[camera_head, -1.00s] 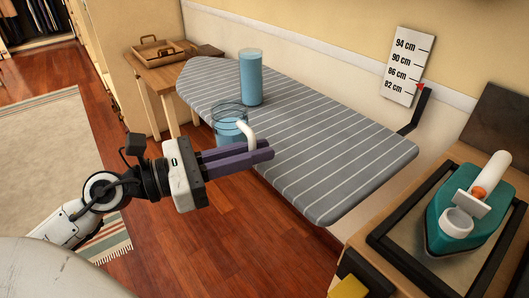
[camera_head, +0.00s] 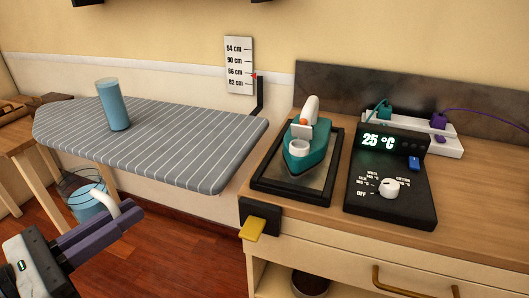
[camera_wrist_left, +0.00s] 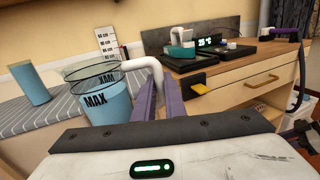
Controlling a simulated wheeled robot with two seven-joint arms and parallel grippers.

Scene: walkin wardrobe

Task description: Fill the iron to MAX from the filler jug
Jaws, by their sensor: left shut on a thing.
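The filler jug (camera_head: 84,199) is clear, with blue water in it and a white handle. My left gripper (camera_head: 119,218) is shut on the handle and holds the jug in the air beside the ironing board. In the left wrist view the jug (camera_wrist_left: 104,100) shows a MAX mark, with water near that mark. The teal iron (camera_head: 306,152) stands on a dark-framed rest (camera_head: 268,179) on the counter, its round white filler opening upward. The iron's water level cannot be read. The jug is well left of the iron.
A striped ironing board (camera_head: 190,150) carries a blue cylinder (camera_head: 113,105). A black control unit (camera_head: 409,198) reading 25 °C sits right of the iron, with a power strip (camera_head: 443,142) behind. A yellow tab (camera_head: 251,229) juts from the counter's front corner. Open floor lies below.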

